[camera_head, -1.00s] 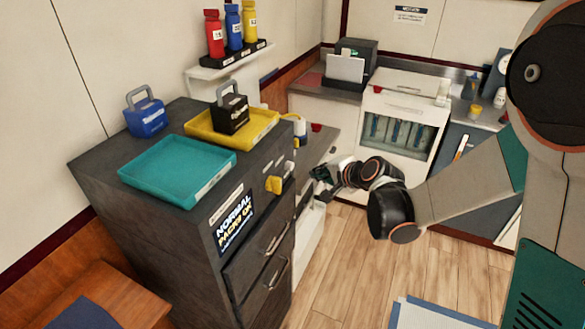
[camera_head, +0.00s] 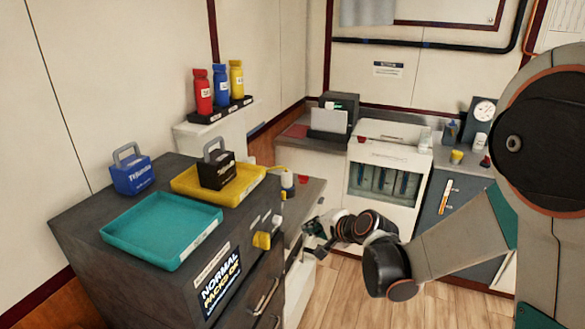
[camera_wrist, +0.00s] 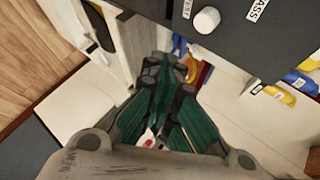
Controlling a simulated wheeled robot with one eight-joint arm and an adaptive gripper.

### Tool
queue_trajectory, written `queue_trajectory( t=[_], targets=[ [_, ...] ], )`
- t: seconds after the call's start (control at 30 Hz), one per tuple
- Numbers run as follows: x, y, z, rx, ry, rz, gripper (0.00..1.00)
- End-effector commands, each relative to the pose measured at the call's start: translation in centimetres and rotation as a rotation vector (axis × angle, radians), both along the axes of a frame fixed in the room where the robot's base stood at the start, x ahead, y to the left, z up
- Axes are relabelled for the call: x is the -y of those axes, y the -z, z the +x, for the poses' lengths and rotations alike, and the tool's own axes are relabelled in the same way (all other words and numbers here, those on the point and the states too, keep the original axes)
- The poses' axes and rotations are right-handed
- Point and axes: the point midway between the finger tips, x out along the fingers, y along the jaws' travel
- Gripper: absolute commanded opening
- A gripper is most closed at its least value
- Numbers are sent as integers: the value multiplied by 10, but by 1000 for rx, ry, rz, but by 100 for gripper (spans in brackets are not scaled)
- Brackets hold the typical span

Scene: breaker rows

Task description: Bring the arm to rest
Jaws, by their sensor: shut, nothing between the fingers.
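My gripper (camera_head: 314,238) is in the head view just right of the dark cabinet (camera_head: 125,305), with my arm reaching in from the right. In the wrist view my gripper (camera_wrist: 165,65) has its green and grey fingers drawn together, with nothing held between them. It appears apart from the cabinet, close to its right side. Part of the gripper is small and dark in the head view.
A teal tray (camera_head: 110,236) and a yellow tray (camera_head: 250,184) lie on the cabinet. A yellow knob (camera_head: 262,240) sticks out near my gripper. Wooden floor (camera_head: 345,290) is open.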

Motion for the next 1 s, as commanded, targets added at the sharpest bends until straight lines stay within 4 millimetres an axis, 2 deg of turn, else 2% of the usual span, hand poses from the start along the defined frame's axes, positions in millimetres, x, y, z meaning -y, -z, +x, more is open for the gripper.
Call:
queue_trajectory(
  t=[0.17, 0.5, 0.73, 1.0],
  targets=[
    [15, -24, -21, 17, -30, -94, 0],
    [62, -76, -96, 54, -137, -394, 0],
    [95, -96, -157, 62, -219, -594, 0],
    [133, -104, -231, 53, -320, -823, 0]
  ],
)
